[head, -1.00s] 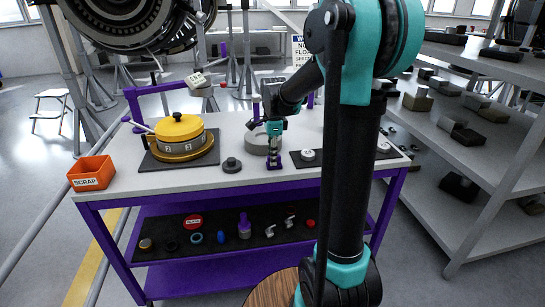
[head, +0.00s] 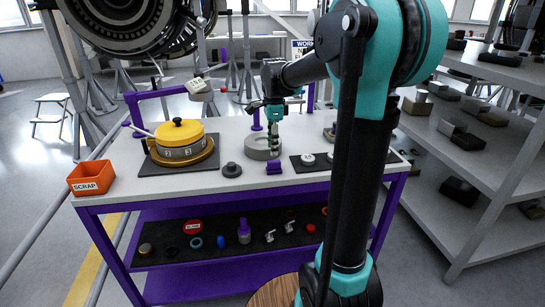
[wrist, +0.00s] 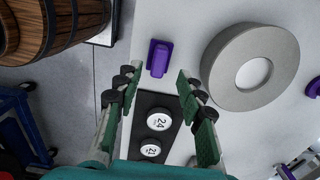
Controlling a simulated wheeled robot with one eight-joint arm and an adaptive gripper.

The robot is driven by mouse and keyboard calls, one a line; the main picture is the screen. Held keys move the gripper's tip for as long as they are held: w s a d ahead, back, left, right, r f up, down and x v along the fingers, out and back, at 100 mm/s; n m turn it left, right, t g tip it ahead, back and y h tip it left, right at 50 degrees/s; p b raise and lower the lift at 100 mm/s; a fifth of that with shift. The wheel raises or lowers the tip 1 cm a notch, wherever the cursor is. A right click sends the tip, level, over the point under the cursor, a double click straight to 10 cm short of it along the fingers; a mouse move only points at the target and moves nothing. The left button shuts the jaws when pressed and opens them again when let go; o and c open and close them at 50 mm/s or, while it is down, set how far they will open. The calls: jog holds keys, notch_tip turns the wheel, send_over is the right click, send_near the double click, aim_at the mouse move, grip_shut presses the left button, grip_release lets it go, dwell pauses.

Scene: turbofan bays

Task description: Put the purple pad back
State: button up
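The purple pad (head: 274,167) lies on the grey-white bench top near its front edge. It is left of a dark mat (head: 296,167) and in front of a round grey ring (head: 251,152). In the wrist view the pad (wrist: 158,58) lies past the mat's end, apart from the mat and the ring (wrist: 290,50). My gripper (head: 274,153) is above the bench, just behind and above the pad. In the wrist view its fingers (wrist: 158,82) are spread wide with nothing between them, and the pad shows beyond the fingertips.
A yellow-lidded pot (head: 180,133), a small dark disc (head: 232,170) and an orange scrap bin (head: 91,178) stand to the left. A lower shelf holds several small parts. Grey shelving stands right.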

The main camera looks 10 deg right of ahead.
aim_at(273, 161)
notch_tip(273, 161, up, 5)
jog(key=s+d+f+n+t, duration=0.2)
jog(key=s+f+n, duration=0.7)
jog(key=s+f, duration=0.2)
jog(key=s+d+f+n+t, duration=0.2)
jog(key=s+f+n, duration=0.7)
jog(key=s+f, duration=0.2)
jog(key=shift+d, duration=0.15)
jog(key=shift+r, duration=0.1)
jog(key=shift+c, duration=0.6)
